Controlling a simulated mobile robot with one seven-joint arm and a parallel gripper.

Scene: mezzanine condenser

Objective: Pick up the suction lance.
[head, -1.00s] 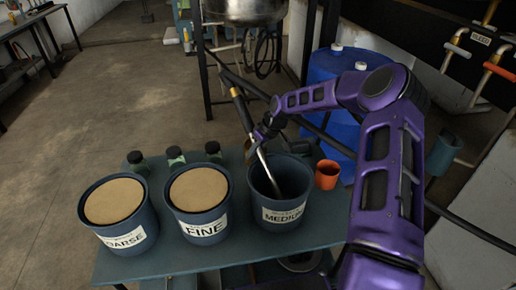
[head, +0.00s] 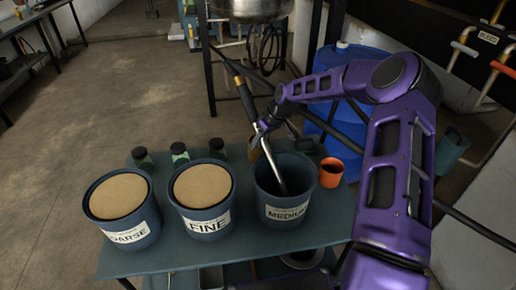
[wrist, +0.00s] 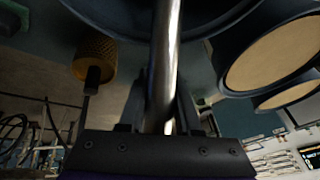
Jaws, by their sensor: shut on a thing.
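The suction lance (head: 273,158) is a slim shiny metal tube with a black upper part and a brass-coloured band. It leans to the upper left, with its lower part inside the open blue MEDIUM bucket (head: 286,212). My gripper (head: 264,127) is shut around the metal tube above the bucket's rim. In the wrist view the lance (wrist: 166,60) runs up between the two fingers (wrist: 165,118). The lance's lower tip is in the dark of the bucket and I cannot make it out.
The COARSE (head: 129,233) and FINE (head: 207,222) buckets, full of tan material, stand to the left on the table (head: 180,262). Several dark-capped bottles (head: 180,154) stand behind them. An orange cup (head: 331,173) is to the right, with a blue drum (head: 345,110) beyond.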

